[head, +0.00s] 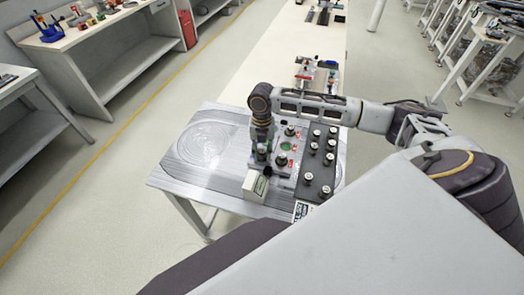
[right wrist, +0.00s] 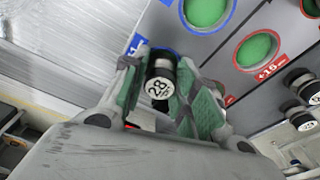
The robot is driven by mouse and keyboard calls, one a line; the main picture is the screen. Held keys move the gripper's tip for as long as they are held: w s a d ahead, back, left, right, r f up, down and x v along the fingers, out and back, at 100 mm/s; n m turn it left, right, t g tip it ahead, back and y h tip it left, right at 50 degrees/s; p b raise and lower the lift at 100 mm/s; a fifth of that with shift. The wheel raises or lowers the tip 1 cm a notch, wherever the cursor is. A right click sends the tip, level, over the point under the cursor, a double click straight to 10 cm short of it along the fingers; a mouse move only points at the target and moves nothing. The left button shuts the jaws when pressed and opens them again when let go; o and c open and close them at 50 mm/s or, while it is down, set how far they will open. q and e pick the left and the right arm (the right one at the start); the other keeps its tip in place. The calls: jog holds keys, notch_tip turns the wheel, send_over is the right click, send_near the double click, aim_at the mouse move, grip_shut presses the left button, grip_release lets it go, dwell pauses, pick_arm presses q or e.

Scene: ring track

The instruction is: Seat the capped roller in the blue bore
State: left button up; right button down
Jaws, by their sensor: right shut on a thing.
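My right gripper (right wrist: 160,100) is shut on a dark roller with a white cap marked 28 (right wrist: 159,88), its green-padded fingers on either side. In the head view the right gripper (head: 262,150) points down over the left side of the grey bore plate (head: 284,180). In the right wrist view a blue arc (right wrist: 172,51) shows just behind the roller, and the rest of that bore is hidden. I cannot tell whether the roller is above the bore or partly in it. Open green-bottomed bores (right wrist: 258,50) lie beside it. My left gripper is not in view.
A dark tray (head: 323,148) with several capped rollers stands right of the plate. A pale box (head: 256,187) stands in front of the gripper. The metal table (head: 188,170) is clear on the left. A long bench (head: 300,45) runs behind.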

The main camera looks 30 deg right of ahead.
jog(key=shift+f, duration=0.1)
jog(key=c, duration=1.1)
grip_release()
notch_tip(320, 180, up, 12)
jog(key=w, duration=0.1)
jog(key=shift+w+d, duration=0.15)
jog(key=shift+d, duration=0.25)
jog(key=shift+a, duration=0.1)
